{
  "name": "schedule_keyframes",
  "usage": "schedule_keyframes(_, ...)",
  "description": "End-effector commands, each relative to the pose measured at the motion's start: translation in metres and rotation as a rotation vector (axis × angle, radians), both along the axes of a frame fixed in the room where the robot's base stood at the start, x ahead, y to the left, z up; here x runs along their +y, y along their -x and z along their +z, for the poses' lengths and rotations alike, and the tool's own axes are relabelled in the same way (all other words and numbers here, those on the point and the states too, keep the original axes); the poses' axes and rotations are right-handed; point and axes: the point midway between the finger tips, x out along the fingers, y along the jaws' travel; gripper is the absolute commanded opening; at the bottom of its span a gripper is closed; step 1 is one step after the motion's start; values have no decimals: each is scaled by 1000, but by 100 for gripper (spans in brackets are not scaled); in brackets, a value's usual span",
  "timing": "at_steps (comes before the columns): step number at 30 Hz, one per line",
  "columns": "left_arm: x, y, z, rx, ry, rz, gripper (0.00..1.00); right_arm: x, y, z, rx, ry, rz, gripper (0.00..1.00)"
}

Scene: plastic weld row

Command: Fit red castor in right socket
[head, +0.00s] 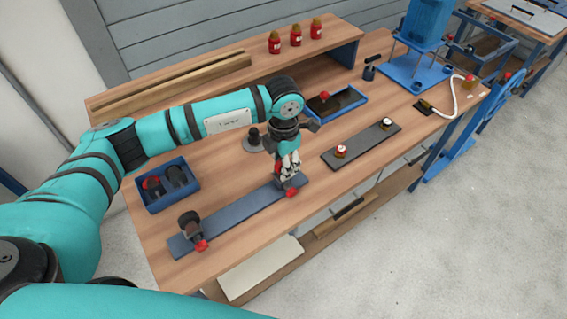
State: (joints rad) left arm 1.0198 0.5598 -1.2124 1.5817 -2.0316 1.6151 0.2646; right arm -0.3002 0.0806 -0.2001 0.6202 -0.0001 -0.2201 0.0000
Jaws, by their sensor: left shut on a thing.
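A long blue-grey bar (240,214) lies along the front of the workbench. A dark castor (189,220) stands at its left end, beside a red part (202,245). My left gripper (289,173) is over the bar's right end, pointing down and shut on the red castor (278,168). Only a bit of red and dark shows beside the fingers. Another red part (291,193) sits at the bar's front right edge. The right socket is hidden by the gripper, so I cannot tell whether the castor is seated. My right gripper is not in view.
A blue bin (150,207) with dark castors, one partly red, stands at left. A dark plate (360,147) with two small knobs lies right of the gripper. A blue tray (345,108) and a dark round-based post (253,142) stand behind. Red jars (296,36) stand on the shelf.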

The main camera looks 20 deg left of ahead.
Motion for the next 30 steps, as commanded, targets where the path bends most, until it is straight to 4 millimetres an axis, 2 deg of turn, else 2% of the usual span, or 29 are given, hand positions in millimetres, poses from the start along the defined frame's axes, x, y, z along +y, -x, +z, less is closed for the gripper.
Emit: schedule_keyframes(30, 0, -1, -7, -1, 1, 0, 0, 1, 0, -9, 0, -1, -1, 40)
